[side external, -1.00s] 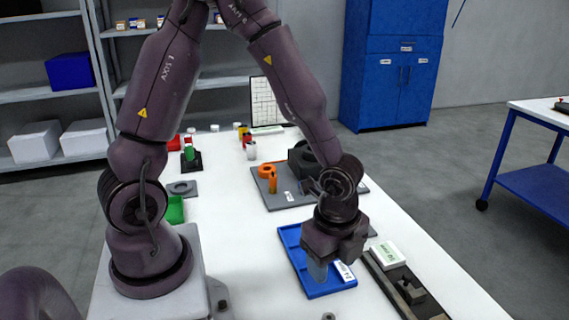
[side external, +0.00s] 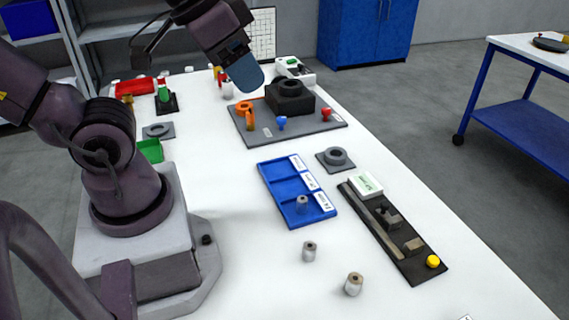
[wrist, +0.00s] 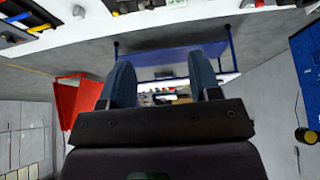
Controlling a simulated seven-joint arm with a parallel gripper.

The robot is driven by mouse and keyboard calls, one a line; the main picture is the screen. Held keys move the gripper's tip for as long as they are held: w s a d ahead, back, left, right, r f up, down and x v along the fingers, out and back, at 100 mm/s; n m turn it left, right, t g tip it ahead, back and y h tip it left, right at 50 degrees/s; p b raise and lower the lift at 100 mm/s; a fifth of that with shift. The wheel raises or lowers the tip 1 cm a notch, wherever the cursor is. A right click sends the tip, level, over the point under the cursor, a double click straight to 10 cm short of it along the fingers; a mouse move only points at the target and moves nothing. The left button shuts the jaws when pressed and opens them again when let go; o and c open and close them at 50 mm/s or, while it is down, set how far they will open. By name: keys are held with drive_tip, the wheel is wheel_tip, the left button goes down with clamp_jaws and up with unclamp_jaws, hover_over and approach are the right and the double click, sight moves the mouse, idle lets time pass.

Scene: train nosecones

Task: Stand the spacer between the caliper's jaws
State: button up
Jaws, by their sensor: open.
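The caliper (side external: 407,258) is a long dark base with a white display block (side external: 366,185) at its far end, small jaw blocks (side external: 390,221) and a yellow knob (side external: 432,261) at its near end. No metal cylinder shows between its jaws. Three short grey cylinders look like spacers: one upright (side external: 302,204) in the near compartment of the blue tray (side external: 264,178), and two on the white table, one nearer the tray (side external: 309,254) and a larger one (side external: 353,286). My gripper (wrist: 162,72) is open and empty, raised high towards the table's back, well away from them.
A grey board (side external: 270,139) with an orange part, blue and red knobs and a black block (side external: 290,98) lies beyond the tray. A grey plate with a ring (side external: 336,157) lies beyond the caliper. The table's front left is clear.

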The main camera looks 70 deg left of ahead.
drive_tip(key=n+g, duration=0.6)
drive_tip(key=n, duration=1.4)
hover_over(310, 246)
drive_tip(key=f, duration=2.8)
drive_tip(key=shift+w+f, duration=0.25)
drive_tip(key=shift+f, duration=0.05)
drive_tip(key=shift+s+f, duration=0.15)
drive_tip(key=shift+f, duration=1.3)
drive_tip(key=shift+s+f, duration=0.1)
drive_tip(key=shift+f, duration=1.35)
